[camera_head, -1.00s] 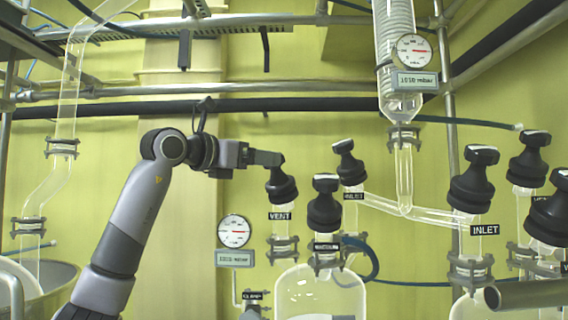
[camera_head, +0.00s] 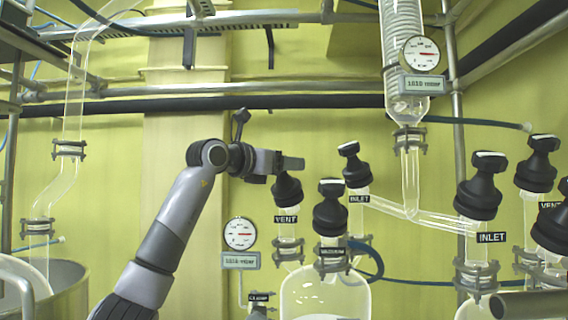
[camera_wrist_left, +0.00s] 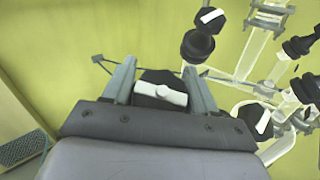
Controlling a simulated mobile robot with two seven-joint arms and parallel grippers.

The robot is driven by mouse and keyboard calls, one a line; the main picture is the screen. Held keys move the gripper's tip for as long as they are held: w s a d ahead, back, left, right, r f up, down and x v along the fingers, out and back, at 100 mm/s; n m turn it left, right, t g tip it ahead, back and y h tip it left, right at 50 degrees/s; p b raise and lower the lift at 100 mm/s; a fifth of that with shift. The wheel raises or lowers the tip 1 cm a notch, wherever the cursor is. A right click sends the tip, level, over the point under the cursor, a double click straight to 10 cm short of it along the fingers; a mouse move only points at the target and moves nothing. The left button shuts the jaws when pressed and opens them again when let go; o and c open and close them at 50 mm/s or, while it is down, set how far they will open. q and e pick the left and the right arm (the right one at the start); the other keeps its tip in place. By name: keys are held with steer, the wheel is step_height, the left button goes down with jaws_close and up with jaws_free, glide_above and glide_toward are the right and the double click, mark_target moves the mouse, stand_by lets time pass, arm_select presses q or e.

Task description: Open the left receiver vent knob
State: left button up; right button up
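The left receiver vent knob (camera_head: 288,190) is a black knob above the VENT label on the left glass vessel. In the left wrist view its top (camera_wrist_left: 160,90) shows a white bar set crosswise between the fingers. My left gripper (camera_head: 292,163) reaches in from the left at the knob's top, and its fingers cover part of it. In the left wrist view my left gripper (camera_wrist_left: 159,66) has its two fingers apart, one on each side of the knob. Narrow gaps seem to show, though contact is hard to judge. My right gripper is not in view.
Another black knob (camera_head: 330,208) stands close to the right on the same vessel (camera_head: 325,295). An INLET knob (camera_head: 355,170) is behind it. A pressure gauge (camera_head: 240,233) hangs below left of the vent. More black knobs (camera_head: 480,185) are at the right.

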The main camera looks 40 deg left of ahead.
arm_select(q)
steer(key=shift+y, duration=0.3)
steer(key=shift+c, duration=0.2)
steer(key=shift+a+n+g+y, duration=0.15)
steer(key=shift+n+g+y, duration=0.1)
steer(key=shift+n+y, duration=1.3)
steer(key=shift+a+n+g+y, duration=0.15)
steer(key=shift+n+g+y, duration=0.1)
steer(key=shift+n+y, duration=1.3)
steer(key=o, duration=1)
steer(key=shift+c, duration=0.2)
steer(key=shift+s, duration=0.15)
steer(key=shift+s+d+b, duration=0.1)
steer(key=shift+s+b, duration=0.15)
steer(key=shift+b, duration=0.1)
steer(key=b+v, duration=0.2)
steer(key=v, duration=0.4)
steer(key=shift+s, duration=0.25)
